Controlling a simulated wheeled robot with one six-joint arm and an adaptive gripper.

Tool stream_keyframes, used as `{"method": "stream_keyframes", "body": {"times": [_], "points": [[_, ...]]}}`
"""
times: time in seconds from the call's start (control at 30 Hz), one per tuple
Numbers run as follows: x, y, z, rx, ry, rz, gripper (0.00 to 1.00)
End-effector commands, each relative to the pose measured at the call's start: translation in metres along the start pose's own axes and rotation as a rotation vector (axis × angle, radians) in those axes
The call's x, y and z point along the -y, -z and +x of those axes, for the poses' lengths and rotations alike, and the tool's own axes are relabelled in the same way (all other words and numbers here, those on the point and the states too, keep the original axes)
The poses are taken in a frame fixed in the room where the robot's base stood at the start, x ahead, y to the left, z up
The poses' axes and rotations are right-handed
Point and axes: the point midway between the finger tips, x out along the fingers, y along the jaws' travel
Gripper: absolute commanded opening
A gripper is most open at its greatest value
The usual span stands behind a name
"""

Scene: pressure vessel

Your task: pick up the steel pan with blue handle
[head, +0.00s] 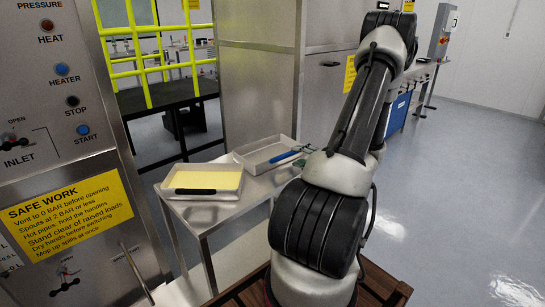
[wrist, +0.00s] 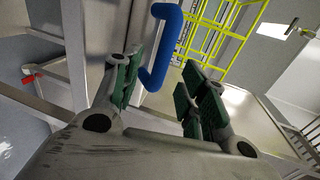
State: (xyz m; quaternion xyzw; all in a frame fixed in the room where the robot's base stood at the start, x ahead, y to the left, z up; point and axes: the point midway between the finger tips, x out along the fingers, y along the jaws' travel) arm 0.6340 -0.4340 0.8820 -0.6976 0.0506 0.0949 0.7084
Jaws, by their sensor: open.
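The steel pan (head: 256,160) is a shallow grey rectangular tray on the right part of a steel table. Its blue handle (head: 284,158) is on the side near my arm. In the wrist view the blue handle (wrist: 167,45) is a thick bent bar just beyond and partly between my green-padded fingers. My gripper (wrist: 162,78) is open and empty, with its fingers apart on either side of the handle's lower part. I cannot tell whether a finger touches it. In the head view my arm hides most of the gripper, and only a bit of green shows beside the pan.
A second pan with a yellow inside (head: 215,180) and a dark handle (head: 195,191) stands to the left on the same table (head: 230,213). A steel cabinet (head: 262,75) rises behind. A control panel with a yellow sign (head: 68,212) stands left. Open floor lies right.

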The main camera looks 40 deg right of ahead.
Motion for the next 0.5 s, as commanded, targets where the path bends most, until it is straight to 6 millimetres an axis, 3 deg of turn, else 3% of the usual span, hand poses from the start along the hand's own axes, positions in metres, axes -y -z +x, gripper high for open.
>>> {"method": "stream_keyframes", "body": {"times": [0.3, 0.5], "points": [[0.001, -0.007, 0.047, 0.005, 0.0, -0.001, 0.42], [0.001, -0.006, 0.054, 0.002, -0.001, 0.0, 0.42]]}}
